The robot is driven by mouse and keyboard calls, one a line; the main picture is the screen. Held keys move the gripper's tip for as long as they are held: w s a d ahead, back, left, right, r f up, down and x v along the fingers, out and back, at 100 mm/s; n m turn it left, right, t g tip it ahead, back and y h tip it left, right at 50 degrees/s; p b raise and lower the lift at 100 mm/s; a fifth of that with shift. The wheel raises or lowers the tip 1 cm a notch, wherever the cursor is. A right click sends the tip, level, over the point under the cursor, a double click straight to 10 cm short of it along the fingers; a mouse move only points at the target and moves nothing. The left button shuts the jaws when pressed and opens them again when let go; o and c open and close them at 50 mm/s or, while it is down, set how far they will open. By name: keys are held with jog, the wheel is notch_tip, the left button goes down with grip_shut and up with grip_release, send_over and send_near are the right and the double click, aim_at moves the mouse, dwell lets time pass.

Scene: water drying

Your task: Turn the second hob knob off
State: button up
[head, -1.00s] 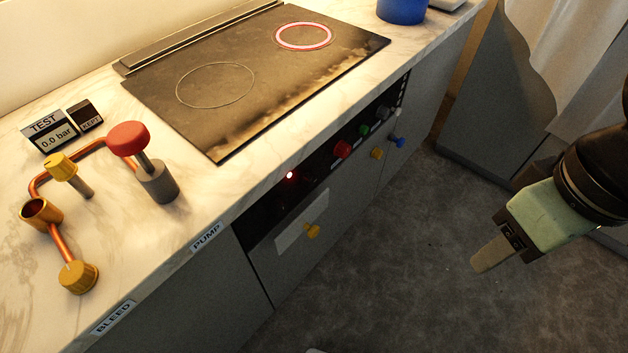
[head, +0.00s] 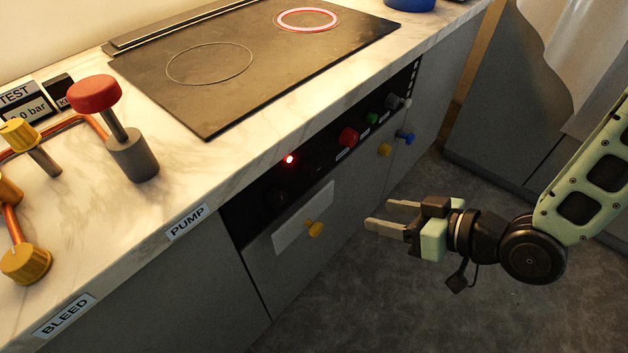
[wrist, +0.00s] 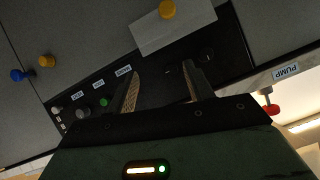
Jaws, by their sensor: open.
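The hob (head: 270,70) is a black glass plate on the counter, and its rear right ring (head: 308,19) glows red. The black control panel (head: 240,222) runs along the cabinet front below it. A red light (head: 289,159) is lit on the panel. A dark knob (head: 313,165) sits right of the light, hard to make out against the panel; which knob is second is unclear. My gripper (head: 378,214) is open and empty, in front of the cabinet, apart from the panel. In the wrist view its fingers (wrist: 163,75) point toward the panel.
Red (head: 348,137), green (head: 372,118) and grey (head: 392,101) knobs sit farther along the panel. A yellow knob (head: 315,229), another yellow knob (head: 384,150) and a blue knob (head: 405,137) stick out below. Copper pipework with a red-capped valve (head: 95,93) stands on the counter.

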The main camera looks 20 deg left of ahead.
jog(key=f+y, duration=0.2)
jog(key=m+t+y+b, duration=0.3)
jog(key=b, duration=1.4)
send_near(315, 172)
jog(key=a, duration=0.1)
jog(key=x, duration=0.9)
jog(key=shift+w+a+f+b, duration=0.1)
jog(key=shift+w+b, duration=0.25)
jog(key=c, duration=1)
